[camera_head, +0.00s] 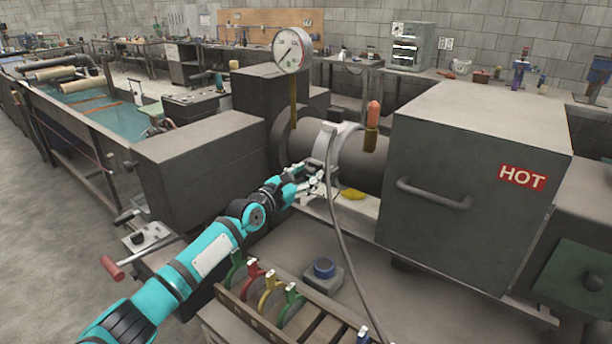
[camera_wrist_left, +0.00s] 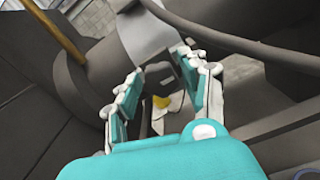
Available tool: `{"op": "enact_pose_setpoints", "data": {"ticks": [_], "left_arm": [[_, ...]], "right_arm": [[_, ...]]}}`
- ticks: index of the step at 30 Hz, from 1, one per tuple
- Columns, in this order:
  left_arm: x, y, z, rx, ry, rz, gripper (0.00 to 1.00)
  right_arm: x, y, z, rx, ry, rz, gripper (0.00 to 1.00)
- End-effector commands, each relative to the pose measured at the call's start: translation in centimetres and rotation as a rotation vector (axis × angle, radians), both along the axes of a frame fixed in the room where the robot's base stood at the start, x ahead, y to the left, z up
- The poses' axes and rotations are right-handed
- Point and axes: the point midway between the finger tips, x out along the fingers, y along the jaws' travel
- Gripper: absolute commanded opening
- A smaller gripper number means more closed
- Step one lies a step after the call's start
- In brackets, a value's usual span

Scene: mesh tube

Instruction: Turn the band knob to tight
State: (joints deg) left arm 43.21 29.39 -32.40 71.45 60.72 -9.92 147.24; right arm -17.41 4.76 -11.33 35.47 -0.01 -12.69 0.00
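A pale grey band (camera_head: 335,140) wraps around the dark horizontal barrel (camera_head: 368,168), left of the box marked HOT. The band also shows in the left wrist view (camera_wrist_left: 150,35). My left gripper (camera_head: 316,178) is at the band's lower front side. In the left wrist view its two teal and white fingers (camera_wrist_left: 168,82) stand apart, with a small dark part (camera_wrist_left: 160,76) between and beyond them. I cannot tell whether this part is the band knob or whether the fingers touch it. A yellow piece (camera_head: 353,194) lies under the barrel and shows between the fingers (camera_wrist_left: 162,102).
A grey cable (camera_head: 338,215) hangs from the band close to my gripper.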

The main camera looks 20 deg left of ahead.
Motion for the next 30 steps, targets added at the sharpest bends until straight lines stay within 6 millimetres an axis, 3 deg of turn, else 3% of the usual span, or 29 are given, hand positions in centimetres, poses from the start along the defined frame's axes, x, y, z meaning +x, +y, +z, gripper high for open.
{"op": "enact_pose_setpoints", "data": {"ticks": [1,9,20,30], "left_arm": [[0.0,0.0,0.0,0.0,0.0,0.0,0.36],[0.0,0.0,0.0,0.0,0.0,0.0,0.01],[0.0,0.0,-0.1,0.059,-0.02,-0.001,0.01],[0.0,-0.1,-0.2,0.297,-0.109,0.0,0.01]], "right_arm": [[0.0,0.0,0.0,0.0,0.0,0.0,0.97],[0.2,0.1,0.0,0.001,-0.003,0.002,0.97],[0.4,0.6,-0.3,0.007,-0.006,0.002,0.97],[0.4,0.6,-1.2,0.007,-0.007,0.002,0.97]]}}
